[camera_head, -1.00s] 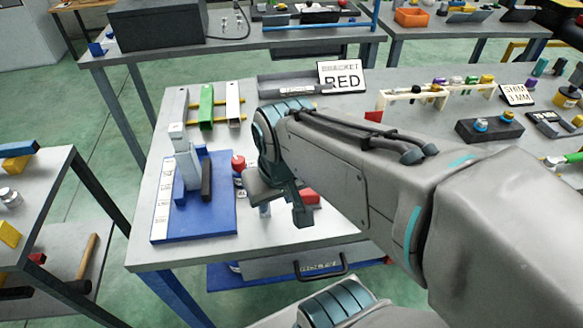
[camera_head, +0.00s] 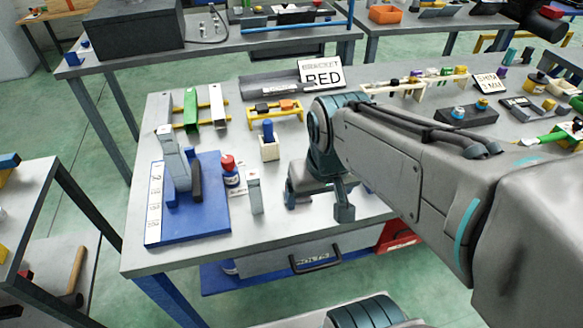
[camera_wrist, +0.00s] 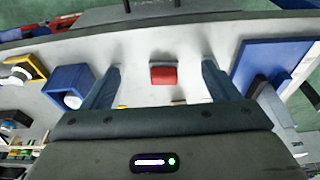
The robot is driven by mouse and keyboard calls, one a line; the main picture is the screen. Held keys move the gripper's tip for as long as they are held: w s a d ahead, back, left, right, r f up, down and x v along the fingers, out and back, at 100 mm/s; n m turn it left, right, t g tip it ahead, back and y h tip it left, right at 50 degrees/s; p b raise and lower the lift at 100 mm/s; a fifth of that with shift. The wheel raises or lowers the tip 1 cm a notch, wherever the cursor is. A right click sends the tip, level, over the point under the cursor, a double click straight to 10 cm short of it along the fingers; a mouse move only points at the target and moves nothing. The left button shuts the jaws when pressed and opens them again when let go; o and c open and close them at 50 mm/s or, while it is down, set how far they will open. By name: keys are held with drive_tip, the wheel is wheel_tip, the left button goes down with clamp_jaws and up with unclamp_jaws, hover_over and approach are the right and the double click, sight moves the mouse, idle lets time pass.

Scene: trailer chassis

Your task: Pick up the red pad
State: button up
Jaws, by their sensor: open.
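The red pad (camera_wrist: 163,75) is a small red block with a paler grey end, lying on the grey table in the wrist view. It sits between the two spread fingers of my gripper (camera_wrist: 161,68), with clear room on both sides and no contact visible. In the head view my gripper (camera_head: 318,203) is low over the front part of the table, fingers apart and pointing down. The pad is hidden there behind my gripper and arm.
A blue board fixture (camera_head: 205,215), a red-capped bottle (camera_head: 230,172) and a grey upright block (camera_head: 254,192) stand left of my gripper. A blue peg in a pale holder (camera_head: 269,148) is behind. A blue box (camera_wrist: 70,85) shows in the wrist view.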

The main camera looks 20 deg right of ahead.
drive_tip(key=w+g+b, duration=0.1)
drive_tip(key=w+g, duration=0.2)
drive_tip(key=w, duration=1.1)
drive_tip(key=shift+m, duration=0.4)
wheel_tip(320, 180, down, 8)
drive_tip(key=shift+r, duration=0.15)
drive_tip(key=shift+s+f, duration=0.15)
drive_tip(key=shift+f, duration=1.3)
drive_tip(key=shift+s+f, duration=0.15)
drive_tip(key=shift+f, duration=1.25)
drive_tip(key=c, duration=1.1)
